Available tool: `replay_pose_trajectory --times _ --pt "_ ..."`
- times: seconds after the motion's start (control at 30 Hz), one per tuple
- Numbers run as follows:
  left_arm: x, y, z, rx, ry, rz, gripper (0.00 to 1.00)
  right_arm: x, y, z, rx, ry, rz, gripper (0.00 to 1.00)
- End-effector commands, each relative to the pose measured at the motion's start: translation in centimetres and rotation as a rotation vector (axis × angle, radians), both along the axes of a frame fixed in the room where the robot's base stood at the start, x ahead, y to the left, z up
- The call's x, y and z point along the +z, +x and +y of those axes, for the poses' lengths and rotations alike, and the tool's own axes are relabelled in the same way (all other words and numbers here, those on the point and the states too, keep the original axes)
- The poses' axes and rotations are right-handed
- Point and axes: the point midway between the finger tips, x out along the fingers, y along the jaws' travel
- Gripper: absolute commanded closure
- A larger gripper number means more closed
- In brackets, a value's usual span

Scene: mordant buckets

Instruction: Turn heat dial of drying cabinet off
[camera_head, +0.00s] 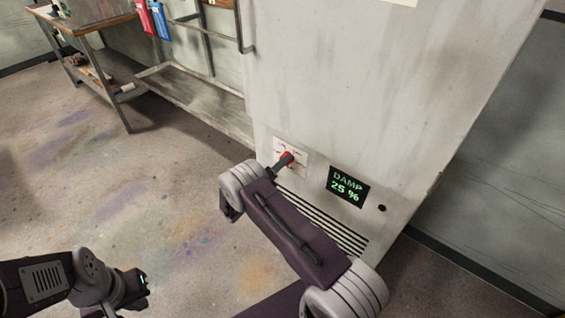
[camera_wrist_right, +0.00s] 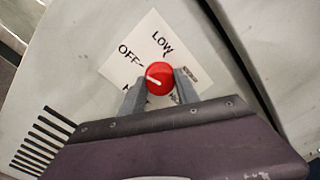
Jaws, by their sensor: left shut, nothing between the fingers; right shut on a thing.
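The drying cabinet (camera_head: 345,75) is a tall pale box with a white dial plate low on its front. The red heat dial (camera_head: 287,156) sits on that plate and shows clearly in the right wrist view (camera_wrist_right: 160,75). My right gripper (camera_wrist_right: 161,86) is shut on the dial, one finger on each side. The dial's white mark lies on its left part, pointing left and slightly up, roughly toward the OFF side. OFF (camera_wrist_right: 130,52) and LOW (camera_wrist_right: 162,42) are readable; other labels are partly hidden by the fingers. My left gripper (camera_head: 138,286) is shut and empty, low at the left.
A black display (camera_head: 347,186) right of the dial reads "DAMP 25 %". Dark vent slots (camera_head: 325,222) lie below it. A workbench (camera_head: 85,25) and a metal rack (camera_head: 200,95) stand at the back left. The floor at the left is open.

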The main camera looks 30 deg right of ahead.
Motion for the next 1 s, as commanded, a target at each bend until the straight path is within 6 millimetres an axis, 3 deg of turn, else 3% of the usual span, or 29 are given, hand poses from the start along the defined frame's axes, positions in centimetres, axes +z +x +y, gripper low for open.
replay_pose_trajectory --times 0.47,0.5,0.57,0.87,1.0 --pt "0.0 0.0 0.0 0.0 0.0 0.0 1.0 -0.1 0.0 0.0 0.001 -0.006 0.015 1.0" --pt "0.0 0.0 0.0 0.0 0.0 0.0 1.0 -0.1 0.0 0.0 0.001 -0.006 0.015 0.57" --pt "0.0 0.0 0.0 0.0 0.0 0.0 1.0 -0.1 0.0 0.0 0.001 -0.006 0.015 0.41" --pt "0.1 0.0 0.0 0.0 0.0 0.0 1.0 0.0 0.0 0.1 0.001 -0.005 0.013 0.41" --pt "0.4 0.0 0.0 0.0 0.0 0.0 1.0 0.1 -0.6 1.8 0.005 -0.005 0.013 0.41"
